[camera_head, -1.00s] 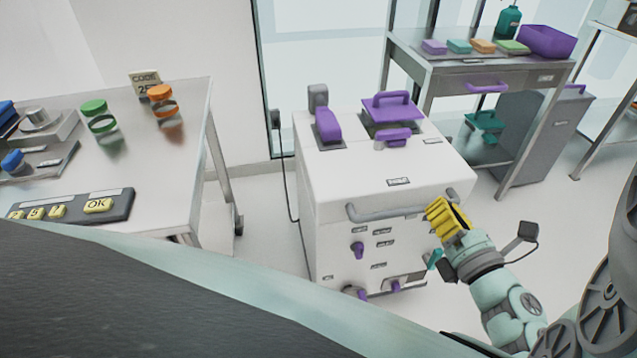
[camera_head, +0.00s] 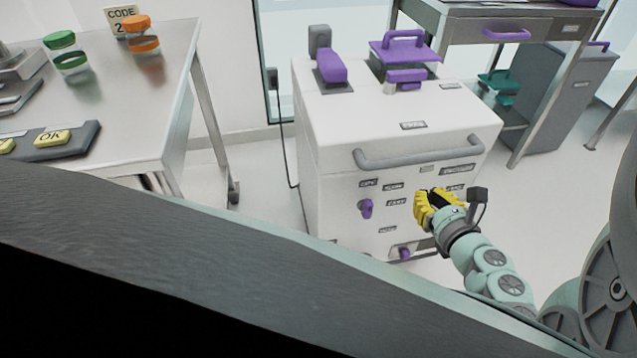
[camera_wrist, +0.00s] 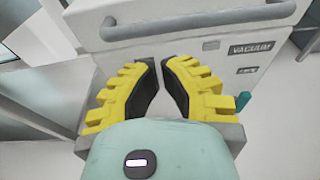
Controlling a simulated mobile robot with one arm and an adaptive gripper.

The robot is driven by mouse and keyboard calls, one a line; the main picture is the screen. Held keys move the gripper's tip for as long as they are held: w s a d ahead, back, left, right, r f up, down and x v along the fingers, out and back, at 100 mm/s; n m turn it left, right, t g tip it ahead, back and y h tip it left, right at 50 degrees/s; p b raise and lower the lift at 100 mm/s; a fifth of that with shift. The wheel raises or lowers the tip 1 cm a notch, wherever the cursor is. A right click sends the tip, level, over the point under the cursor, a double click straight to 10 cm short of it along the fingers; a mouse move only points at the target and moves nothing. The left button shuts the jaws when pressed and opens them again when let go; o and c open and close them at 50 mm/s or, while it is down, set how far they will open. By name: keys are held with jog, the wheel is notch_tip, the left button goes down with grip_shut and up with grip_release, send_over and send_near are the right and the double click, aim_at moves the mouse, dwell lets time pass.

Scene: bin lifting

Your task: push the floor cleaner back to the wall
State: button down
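The floor cleaner (camera_head: 335,125) is a white boxy machine with purple parts on top and a grey bar handle (camera_head: 420,155) across its front. It stands upright on the floor near the back wall (camera_head: 240,60); the gap behind it is hidden. My gripper (camera_head: 420,205), with yellow ribbed fingers, is at the right part of its front, below the handle. In the wrist view, the fingers (camera_wrist: 159,64) point at the front panel (camera_wrist: 200,70) with a narrow empty gap between the tips, and the handle (camera_wrist: 200,22) is beyond them. I cannot tell whether they touch the panel.
A table (camera_head: 150,105) with jars and a keypad (camera_head: 60,140) stands to the left. A metal bench (camera_head: 470,22) and a grey bin (camera_head: 560,100) stand behind on the right. A dark cord (camera_head: 284,140) hangs at the cleaner's left. Floor shows between table and cleaner.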

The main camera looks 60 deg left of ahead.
jog(key=x, duration=1)
jog(key=shift+s, duration=0.1)
